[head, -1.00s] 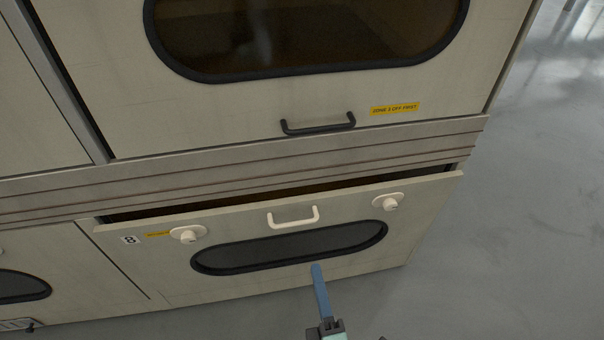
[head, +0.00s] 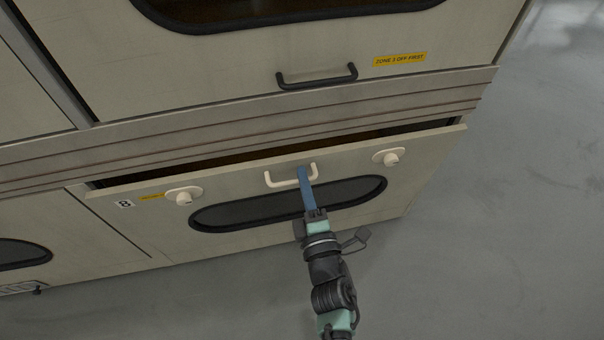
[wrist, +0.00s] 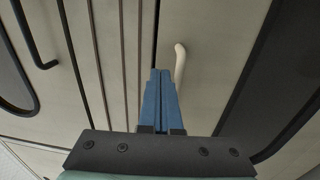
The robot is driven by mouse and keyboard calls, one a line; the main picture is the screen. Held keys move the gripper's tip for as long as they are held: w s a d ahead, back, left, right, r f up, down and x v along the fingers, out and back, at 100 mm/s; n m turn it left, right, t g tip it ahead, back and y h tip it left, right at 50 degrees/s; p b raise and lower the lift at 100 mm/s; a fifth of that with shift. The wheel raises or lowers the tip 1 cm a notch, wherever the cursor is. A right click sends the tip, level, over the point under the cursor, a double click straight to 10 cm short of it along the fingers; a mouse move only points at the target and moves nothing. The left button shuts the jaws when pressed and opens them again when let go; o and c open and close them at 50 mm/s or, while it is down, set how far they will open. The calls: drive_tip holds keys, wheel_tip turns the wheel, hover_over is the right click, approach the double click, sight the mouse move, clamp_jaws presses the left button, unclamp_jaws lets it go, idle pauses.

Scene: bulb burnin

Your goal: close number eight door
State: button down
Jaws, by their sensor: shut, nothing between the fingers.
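The number eight door (head: 240,185) is a cream panel in the lower row, marked with an "8" label (head: 125,204). It is tilted open at the top, with a dark gap (head: 250,153) above its upper edge. It has a white handle (head: 277,183), a dark oval window (head: 250,208) and a round white knob on each side. My gripper (head: 303,172) is shut and empty, its blue fingers in front of the white handle in the head view. In the wrist view the shut fingertips (wrist: 160,75) are beside the handle (wrist: 180,64). I cannot tell whether they touch.
Above is another cream door with a black handle (head: 317,77) and a yellow "ZONE 3 OFF FIRST" label (head: 400,60). Ribbed trim (head: 230,125) runs between the doors. Grey floor (head: 500,220) is clear on the right.

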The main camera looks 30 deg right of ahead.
drive_tip(key=shift+x, duration=0.8)
drive_tip(key=shift+w, duration=0.1)
